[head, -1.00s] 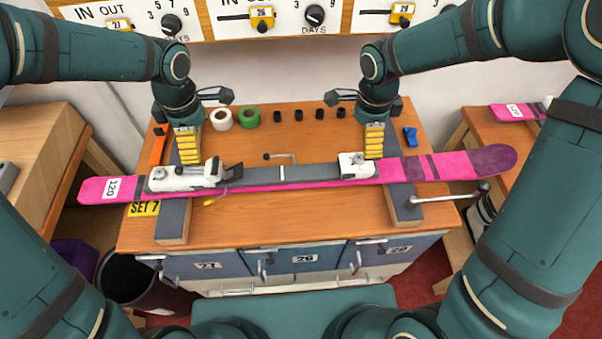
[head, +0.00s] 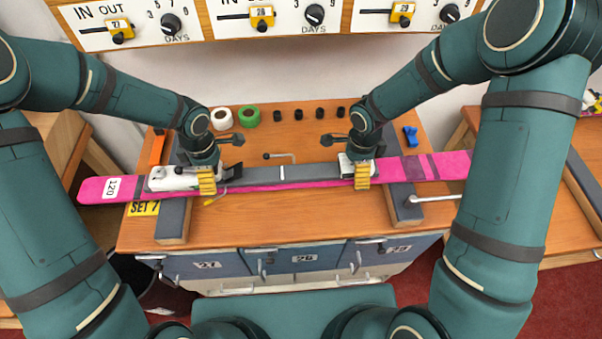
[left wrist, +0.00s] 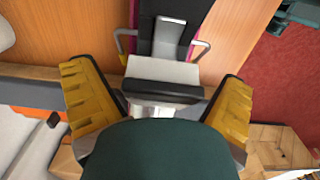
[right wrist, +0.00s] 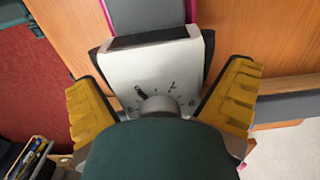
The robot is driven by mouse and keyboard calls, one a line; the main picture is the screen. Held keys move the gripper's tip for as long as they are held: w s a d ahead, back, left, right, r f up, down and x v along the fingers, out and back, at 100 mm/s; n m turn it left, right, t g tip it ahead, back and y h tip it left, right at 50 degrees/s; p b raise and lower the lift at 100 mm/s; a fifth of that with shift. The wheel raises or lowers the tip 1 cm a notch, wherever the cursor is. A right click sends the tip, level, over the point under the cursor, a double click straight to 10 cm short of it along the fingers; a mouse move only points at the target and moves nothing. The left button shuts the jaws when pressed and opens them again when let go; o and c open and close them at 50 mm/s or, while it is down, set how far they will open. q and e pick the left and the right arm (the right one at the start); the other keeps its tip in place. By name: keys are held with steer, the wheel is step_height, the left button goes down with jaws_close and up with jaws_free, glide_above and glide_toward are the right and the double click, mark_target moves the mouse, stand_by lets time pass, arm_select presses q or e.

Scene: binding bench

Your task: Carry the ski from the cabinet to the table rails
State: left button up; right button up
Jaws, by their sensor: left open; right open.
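The ski (head: 312,173), pink with a dark grey middle and a 120 label, lies across the left rail (head: 173,222) and the right rail (head: 403,207) of the table. Its right tip is hidden behind my right arm. My left gripper (head: 207,182) is open at the white left binding (head: 172,180); in the left wrist view part of this binding (left wrist: 162,75) shows between the spread yellow fingers. My right gripper (head: 362,177) is open at the right binding; in the right wrist view its white housing with a dial (right wrist: 155,72) sits between the fingers.
The wooden table (head: 275,222) has tape rolls (head: 249,116), several small black pieces and a blue piece (head: 411,136) at the back. A crank handle (head: 436,199) sticks out at the right rail. Another bench (head: 560,235) stands at the right.

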arm_select(q)
steer(key=c, duration=1.4)
arm_select(e)
steer(key=c, duration=1.3)
arm_select(q)
steer(key=shift+w+r, duration=0.1)
steer(key=shift+r, duration=0.15)
arm_select(e)
steer(key=shift+w+r, duration=0.1)
steer(key=shift+r, duration=0.1)
